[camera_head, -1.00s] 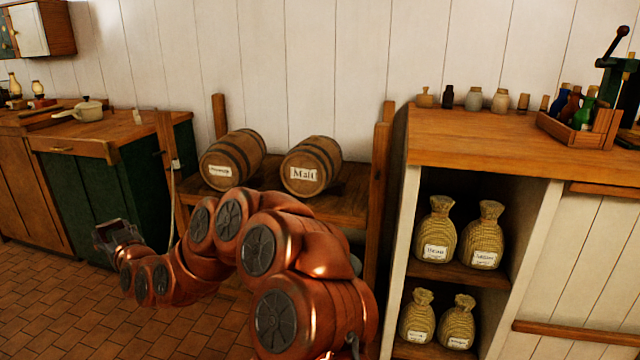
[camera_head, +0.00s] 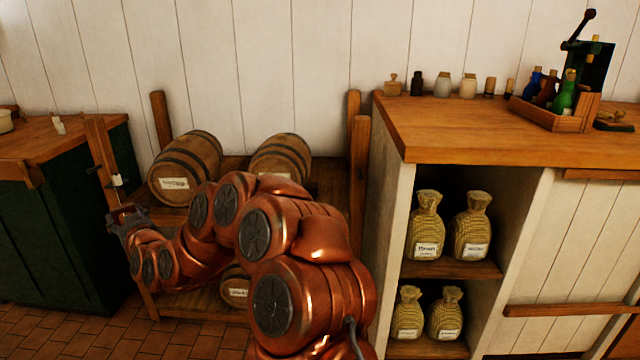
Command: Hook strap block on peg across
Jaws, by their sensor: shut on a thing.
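My gripper (camera_head: 122,214) is at the lower left, in front of the left front post (camera_head: 103,150) of the barrel rack. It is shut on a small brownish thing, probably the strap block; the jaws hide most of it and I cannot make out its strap. A small pale peg-like piece (camera_head: 117,181) shows at the post, just above my gripper. I cannot tell whether the held thing touches the post or that piece.
Barrels lie on the rack, one (camera_head: 185,170) at the left and one (camera_head: 280,156) beside it. A green cabinet (camera_head: 60,235) stands left of my gripper. At the right, a wooden counter (camera_head: 470,135) holds jars and a bottle crate (camera_head: 550,117), with sacks (camera_head: 426,230) on shelves below.

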